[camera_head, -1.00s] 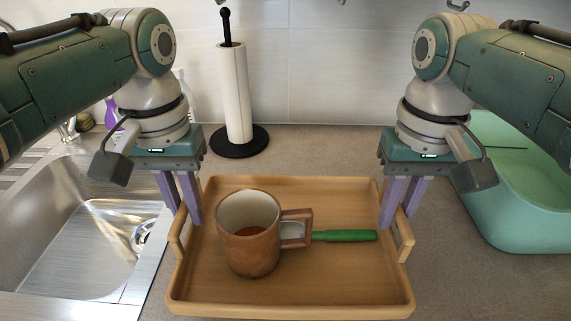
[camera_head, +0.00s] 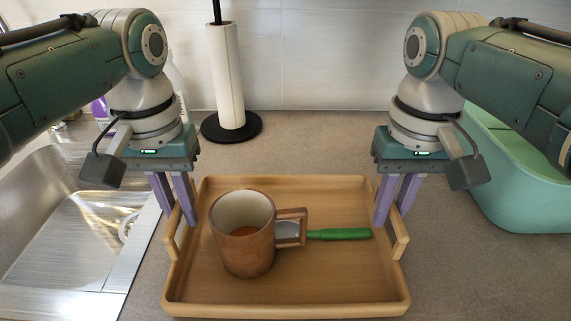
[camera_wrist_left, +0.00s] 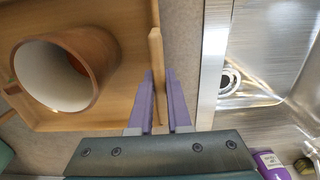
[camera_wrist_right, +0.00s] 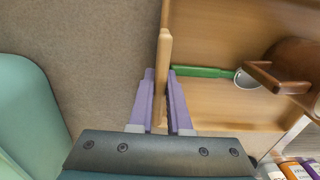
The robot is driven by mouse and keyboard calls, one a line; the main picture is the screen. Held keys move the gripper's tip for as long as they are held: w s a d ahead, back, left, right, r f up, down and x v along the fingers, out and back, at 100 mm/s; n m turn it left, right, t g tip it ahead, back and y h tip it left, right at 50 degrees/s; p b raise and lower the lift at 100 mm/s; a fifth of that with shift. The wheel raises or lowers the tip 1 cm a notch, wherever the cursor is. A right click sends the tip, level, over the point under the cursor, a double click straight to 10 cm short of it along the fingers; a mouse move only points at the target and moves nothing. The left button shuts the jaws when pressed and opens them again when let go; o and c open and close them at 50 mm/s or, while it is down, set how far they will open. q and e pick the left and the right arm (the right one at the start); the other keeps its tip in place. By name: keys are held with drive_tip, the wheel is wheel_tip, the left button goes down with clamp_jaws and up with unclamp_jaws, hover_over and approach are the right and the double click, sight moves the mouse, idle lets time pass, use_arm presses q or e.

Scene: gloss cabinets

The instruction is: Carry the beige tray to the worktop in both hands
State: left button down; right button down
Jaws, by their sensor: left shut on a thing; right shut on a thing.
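The beige tray (camera_head: 330,275) is over the grey worktop, roughly level; I cannot tell whether its underside touches. My left gripper (camera_head: 178,215) is shut on its left handle, which also shows between the fingers in the left wrist view (camera_wrist_left: 156,50). My right gripper (camera_head: 392,215) is shut on its right handle, shown in the right wrist view (camera_wrist_right: 163,50). A brown mug (camera_head: 245,250) with a white inside stands upright in the tray, left of the middle. A green-handled utensil (camera_head: 340,234) lies behind and right of it, its head partly hidden by the mug handle.
A steel sink (camera_head: 70,225) is close on the left. A paper towel roll (camera_head: 226,80) on a black base stands behind. A mint-green bin (camera_head: 520,180) stands at the right. Bare worktop (camera_head: 310,145) lies behind the tray.

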use_arm(q)
drive_tip(key=shift+f+b, duration=0.3)
drive_tip(key=shift+f, duration=0.25)
use_arm(e)
drive_tip(key=shift+f, duration=0.55)
use_arm(q)
drive_tip(key=c, duration=1.2)
unclamp_jaws()
drive_tip(key=shift+r, duration=0.2)
use_arm(e)
drive_tip(key=c, duration=1.2)
unclamp_jaws()
drive_tip(key=shift+r, duration=0.2)
use_arm(q)
drive_tip(key=o, duration=0.3)
use_arm(e)
drive_tip(key=o, duration=0.3)
use_arm(q)
drive_tip(key=shift+o, duration=0.2)
drive_tip(key=shift+w+r, duration=0.1)
drive_tip(key=shift+r, duration=0.05)
use_arm(e)
drive_tip(key=shift+o, duration=0.2)
